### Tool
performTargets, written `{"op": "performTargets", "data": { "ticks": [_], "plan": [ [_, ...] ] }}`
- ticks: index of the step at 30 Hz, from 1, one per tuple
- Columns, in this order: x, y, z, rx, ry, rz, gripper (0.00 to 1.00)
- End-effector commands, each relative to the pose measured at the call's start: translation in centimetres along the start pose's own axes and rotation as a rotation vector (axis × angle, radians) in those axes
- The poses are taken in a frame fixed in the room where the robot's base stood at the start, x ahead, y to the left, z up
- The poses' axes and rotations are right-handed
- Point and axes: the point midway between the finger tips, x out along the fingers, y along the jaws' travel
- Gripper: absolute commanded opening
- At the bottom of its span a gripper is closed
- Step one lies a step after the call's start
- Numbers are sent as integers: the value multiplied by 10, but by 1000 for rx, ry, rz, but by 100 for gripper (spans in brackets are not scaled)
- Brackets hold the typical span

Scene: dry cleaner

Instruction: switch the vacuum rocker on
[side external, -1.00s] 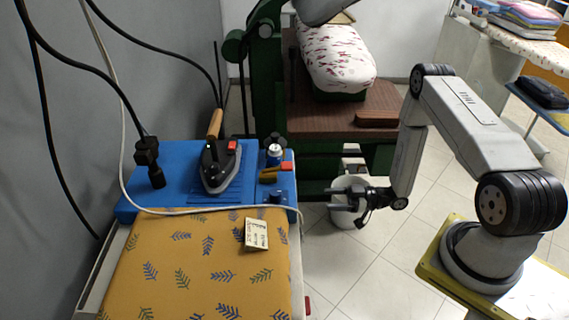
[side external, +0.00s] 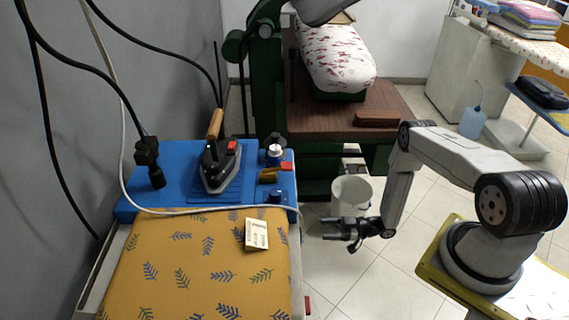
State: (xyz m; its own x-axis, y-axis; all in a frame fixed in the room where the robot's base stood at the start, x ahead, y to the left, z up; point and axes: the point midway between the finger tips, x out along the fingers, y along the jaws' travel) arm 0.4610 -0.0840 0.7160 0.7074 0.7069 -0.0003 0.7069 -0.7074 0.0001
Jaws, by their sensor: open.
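A small red switch (side external: 287,166) sits at the right edge of the blue unit behind the ironing board. Another red part (side external: 307,304) shows low on the board's right side. I cannot tell which of them is the vacuum rocker, nor the position of either. My gripper (side external: 326,229) is open and empty. It points left, just right of the board's side in the picture, apart from both red parts. It appears in front of the floor and below the white bucket.
The patterned yellow board (side external: 190,265) carries a paper tag (side external: 256,234). An iron (side external: 219,165) rests on the blue unit (side external: 180,195), near a dark knob (side external: 275,196) and a pale cable. A white bucket (side external: 350,195) stands on the floor behind my gripper.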

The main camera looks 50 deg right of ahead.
Motion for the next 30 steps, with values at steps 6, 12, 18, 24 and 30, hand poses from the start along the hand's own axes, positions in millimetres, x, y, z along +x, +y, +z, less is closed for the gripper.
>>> {"op": "performTargets", "data": {
  "ticks": [6, 12, 18, 24, 30],
  "plan": [
    [11, 0, 0, 0, 0, -3, 71],
    [30, -1, 0, 0, 0, -4, 71],
    [52, -1, 0, -1, 1, -4, 71],
    [69, 0, 0, -1, 0, -3, 71],
    [76, 0, 0, 1, 0, -1, 71]
  ]
}}
